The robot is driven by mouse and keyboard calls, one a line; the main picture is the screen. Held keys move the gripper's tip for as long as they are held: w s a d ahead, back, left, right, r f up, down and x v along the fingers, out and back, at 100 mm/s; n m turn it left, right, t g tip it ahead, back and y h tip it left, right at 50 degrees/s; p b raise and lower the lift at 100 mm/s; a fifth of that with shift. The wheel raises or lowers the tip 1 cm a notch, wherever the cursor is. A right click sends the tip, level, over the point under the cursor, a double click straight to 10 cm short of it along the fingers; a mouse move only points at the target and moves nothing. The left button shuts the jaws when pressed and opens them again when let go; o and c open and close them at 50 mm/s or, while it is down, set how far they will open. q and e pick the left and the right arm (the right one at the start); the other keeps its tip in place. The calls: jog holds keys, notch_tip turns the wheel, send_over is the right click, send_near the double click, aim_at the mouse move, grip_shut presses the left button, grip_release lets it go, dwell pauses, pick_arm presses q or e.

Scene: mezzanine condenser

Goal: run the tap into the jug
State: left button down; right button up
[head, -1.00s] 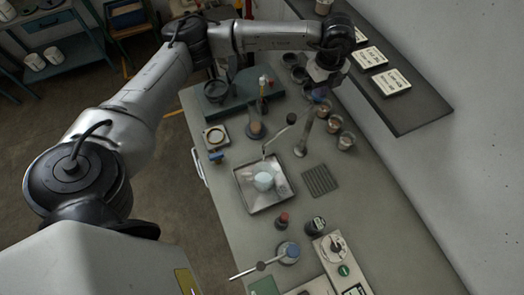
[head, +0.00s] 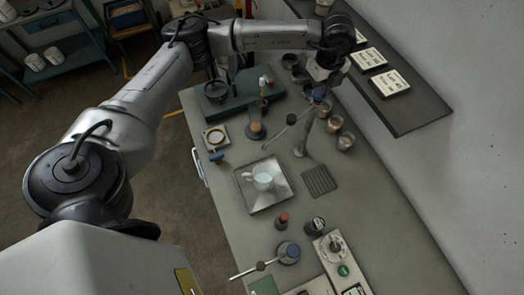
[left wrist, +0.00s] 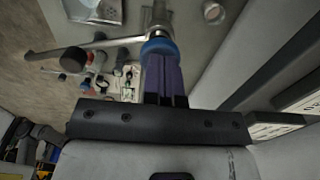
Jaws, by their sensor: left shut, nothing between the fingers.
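The tap (head: 304,135) stands on the bench with its thin spout reaching left and a blue top (head: 318,96). A small pale jug (head: 263,181) stands upright in a shallow metal tray (head: 266,203), near and below the spout's end. No stream of water can be made out. My left gripper (head: 321,88) is at the tap's top. In the left wrist view its shut, empty fingers (left wrist: 165,88) are close against the blue part of the tap (left wrist: 158,47); I cannot tell whether they touch. My right gripper is out of view.
A dark slotted mat (head: 319,181) lies right of the tray. A wall shelf (head: 413,116) with labelled blocks overhangs the right. A control box (head: 334,246) is at the front; the right-hand bench top is clear.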

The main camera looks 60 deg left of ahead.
pick_arm(q)
jog(key=shift+r+p, duration=1.4)
jog(key=shift+r, duration=1)
